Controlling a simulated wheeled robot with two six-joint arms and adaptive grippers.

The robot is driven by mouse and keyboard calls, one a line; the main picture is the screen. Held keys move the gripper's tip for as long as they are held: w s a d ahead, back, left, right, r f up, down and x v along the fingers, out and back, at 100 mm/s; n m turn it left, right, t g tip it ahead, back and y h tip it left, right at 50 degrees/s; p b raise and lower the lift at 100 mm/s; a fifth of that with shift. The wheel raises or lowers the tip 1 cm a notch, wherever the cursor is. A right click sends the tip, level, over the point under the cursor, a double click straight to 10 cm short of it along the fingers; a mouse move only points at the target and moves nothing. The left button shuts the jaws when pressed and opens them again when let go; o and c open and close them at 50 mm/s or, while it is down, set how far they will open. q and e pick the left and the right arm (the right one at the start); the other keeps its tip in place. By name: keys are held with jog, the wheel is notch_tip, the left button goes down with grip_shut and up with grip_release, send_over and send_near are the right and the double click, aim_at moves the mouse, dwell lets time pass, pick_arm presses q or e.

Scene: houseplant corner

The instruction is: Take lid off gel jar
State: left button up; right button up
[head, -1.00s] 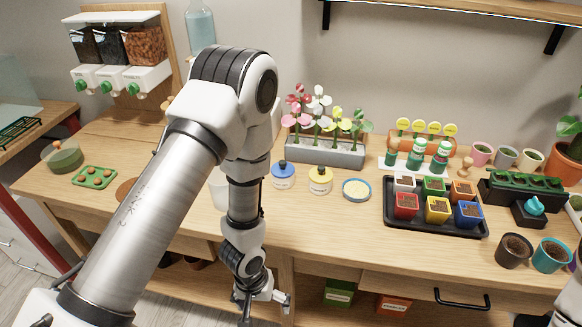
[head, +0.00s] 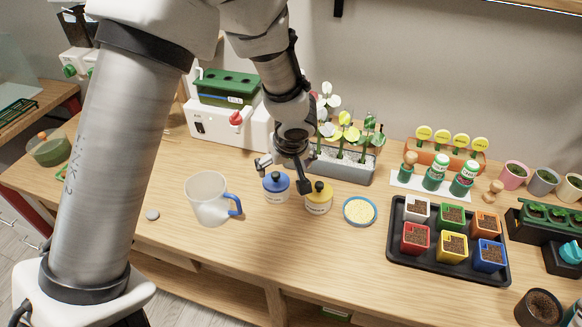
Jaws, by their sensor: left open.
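My left gripper (head: 283,173) comes down from above at the blue-lidded jar. Its fingers are open, one left of the blue lid and one to its right, between the two jars. I cannot tell whether they touch the lid. My right gripper is not in view.
A grey mug with a blue handle (head: 208,199) stands left of the jars. A blue-rimmed dish (head: 360,211) is right of them. Flowers in a grey planter (head: 343,165) stand behind. A black tray of pots (head: 397,264) is farther right. The bench front is clear.

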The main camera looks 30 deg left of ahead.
aim_at(276, 179)
pick_arm(q)
jog(key=shift+s+a+f, duration=0.65)
jog(key=shift+s+f, duration=0.15)
jog(key=shift+s, duration=0.2)
jog(key=w+f, duration=0.1)
jog(key=a+f, duration=0.1)
jog(key=f, duration=0.1)
jog(key=w+f, duration=0.1)
jog(key=shift+w+a+f, duration=0.15)
jog(key=shift+w+a, duration=0.05)
jog(key=shift+w, duration=0.1)
jog(key=shift+s, duration=0.15)
jog(key=shift+s+r, duration=0.2)
jog(key=shift+r, duration=0.1)
jog(key=c, duration=0.4)
jog(key=shift+d, duration=0.15)
jog(key=c, duration=0.6)
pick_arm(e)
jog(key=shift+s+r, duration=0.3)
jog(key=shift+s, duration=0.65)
